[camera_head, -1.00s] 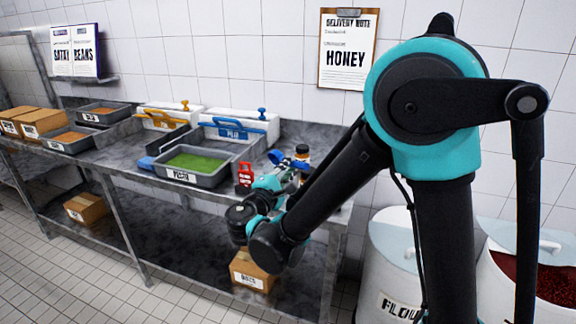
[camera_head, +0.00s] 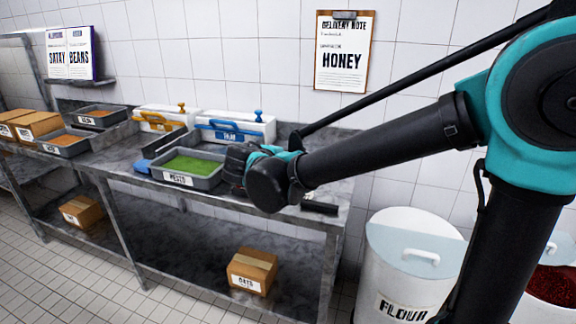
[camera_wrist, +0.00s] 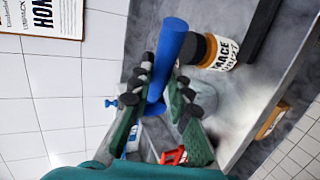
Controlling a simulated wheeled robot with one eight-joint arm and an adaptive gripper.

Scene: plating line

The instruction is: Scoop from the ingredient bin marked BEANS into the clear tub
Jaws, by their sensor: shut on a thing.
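My gripper (camera_wrist: 163,78) is shut on a blue handle (camera_wrist: 172,40), which looks like a scoop's handle, in the wrist view. The handle leans up past the fingertips. The tool's far end is not clear. In the head view my wrist hides the fingers, over the right end of the steel table. The BEANS word shows on a stand (camera_head: 80,55) on the wall shelf. No bin label reads BEANS. A white barrel with dark red contents (camera_head: 553,287) stands at the lower right.
A green-filled PESTO bin (camera_head: 178,179) lies beside my wrist. White boxes with yellow (camera_head: 160,122) and blue (camera_head: 230,132) handles stand behind. A labelled jar (camera_wrist: 222,52) and a red item (camera_wrist: 173,156) are near my gripper. A FLOUR barrel (camera_head: 390,280) stands right of the table.

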